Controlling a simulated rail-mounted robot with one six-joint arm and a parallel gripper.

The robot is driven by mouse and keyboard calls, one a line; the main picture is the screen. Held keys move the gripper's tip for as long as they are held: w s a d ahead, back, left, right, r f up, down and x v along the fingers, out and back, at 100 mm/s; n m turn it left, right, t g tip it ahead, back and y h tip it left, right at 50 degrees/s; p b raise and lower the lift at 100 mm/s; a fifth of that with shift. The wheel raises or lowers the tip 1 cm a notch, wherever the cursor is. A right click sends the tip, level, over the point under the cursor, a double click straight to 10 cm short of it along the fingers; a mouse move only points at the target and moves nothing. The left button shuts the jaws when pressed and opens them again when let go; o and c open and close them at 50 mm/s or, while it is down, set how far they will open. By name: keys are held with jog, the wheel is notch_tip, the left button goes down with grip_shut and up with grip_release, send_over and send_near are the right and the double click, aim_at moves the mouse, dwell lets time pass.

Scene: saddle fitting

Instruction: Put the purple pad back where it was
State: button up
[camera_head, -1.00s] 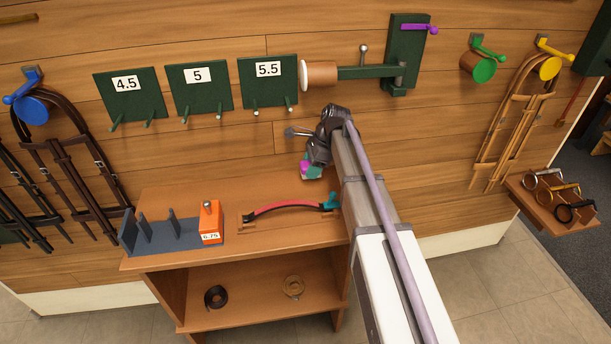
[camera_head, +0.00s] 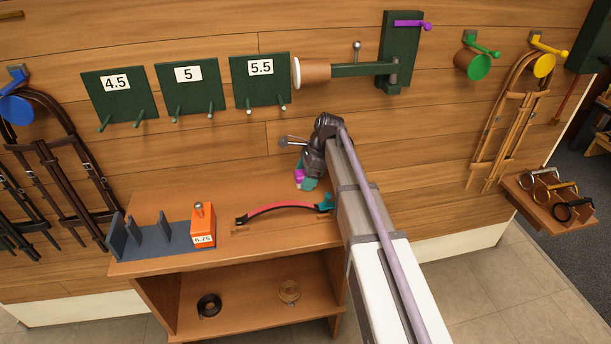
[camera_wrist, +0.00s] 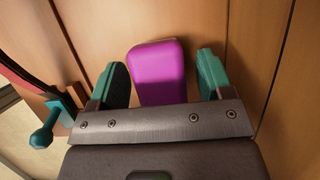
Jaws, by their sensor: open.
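The purple pad (camera_wrist: 158,72) is a rounded block in front of a wooden surface in the wrist view. It lies between the two teal fingers of my gripper (camera_wrist: 165,80), which are spread, with a gap visible on the right side. On the left the pad's edge is close to the finger, and I cannot tell if they touch. In the head view the pad (camera_head: 299,175) shows as a small purple patch beside my gripper (camera_head: 308,183), just above the back of the wooden bench (camera_head: 265,238). What the pad rests on is hidden.
A red curved strap with a teal knob (camera_head: 285,208) lies on the bench close to my gripper. An orange block (camera_head: 203,226) and a grey slotted holder (camera_head: 160,240) stand to the left. Numbered green boards (camera_head: 190,88) with pegs and a brown roller (camera_head: 315,73) are on the wall above.

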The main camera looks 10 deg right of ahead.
jog(key=p+v, duration=0.7)
jog(key=v, duration=0.1)
jog(key=shift+a+r, duration=0.1)
jog(key=shift+a, duration=0.05)
